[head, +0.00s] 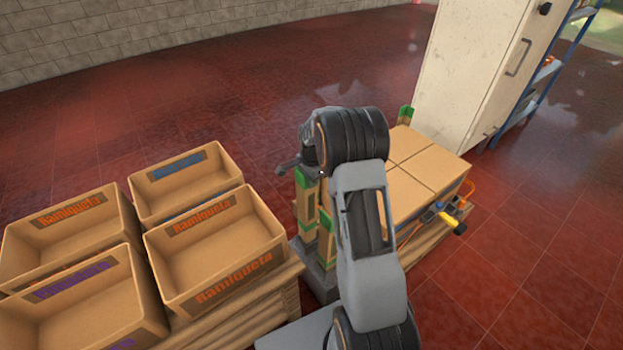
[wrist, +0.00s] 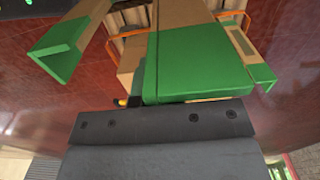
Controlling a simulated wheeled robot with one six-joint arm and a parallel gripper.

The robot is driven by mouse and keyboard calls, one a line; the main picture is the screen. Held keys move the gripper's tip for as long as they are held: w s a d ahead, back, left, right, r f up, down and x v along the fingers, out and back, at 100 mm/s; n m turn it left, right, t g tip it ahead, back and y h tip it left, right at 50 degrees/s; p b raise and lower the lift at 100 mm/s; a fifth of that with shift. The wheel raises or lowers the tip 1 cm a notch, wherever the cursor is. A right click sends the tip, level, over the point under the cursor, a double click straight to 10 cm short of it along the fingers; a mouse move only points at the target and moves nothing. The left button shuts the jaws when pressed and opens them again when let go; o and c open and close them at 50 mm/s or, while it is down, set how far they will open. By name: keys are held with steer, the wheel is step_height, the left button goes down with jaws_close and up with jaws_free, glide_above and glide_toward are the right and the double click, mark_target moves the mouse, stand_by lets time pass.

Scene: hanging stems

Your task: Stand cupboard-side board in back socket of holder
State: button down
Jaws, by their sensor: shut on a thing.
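My gripper (head: 306,170) is shut on a brown board with a green end (wrist: 195,65), which fills the middle of the wrist view. The gripper's dark body (wrist: 160,125) lies right below that end, and the fingertips are hidden. In the head view, upright boards with green ends (head: 327,232) stand below my gripper, over the grey holder (head: 318,280). My arm hides much of the holder, so I cannot tell which socket each board is in. Two other green-ended boards show in the wrist view, at the left (wrist: 68,50) and right (wrist: 258,72).
Cartons on a pallet (head: 430,165) stand right of my arm, with an orange strap and a yellow-handled tool (head: 448,222). Another green-topped board (head: 405,114) stands behind them, near the white cupboard (head: 480,70). Open boxes (head: 215,250) stand at left. Red floor is free behind.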

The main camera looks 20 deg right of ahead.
mark_target(312, 195)
step_height(312, 195, down, 6)
steer(key=b, duration=0.3)
stand_by(0.3)
steer(key=shift+f+b, duration=0.55)
steer(key=shift+f, duration=0.2)
stand_by(0.7)
steer(key=c, duration=1.2)
jaws_free()
steer(key=shift+r, duration=0.1)
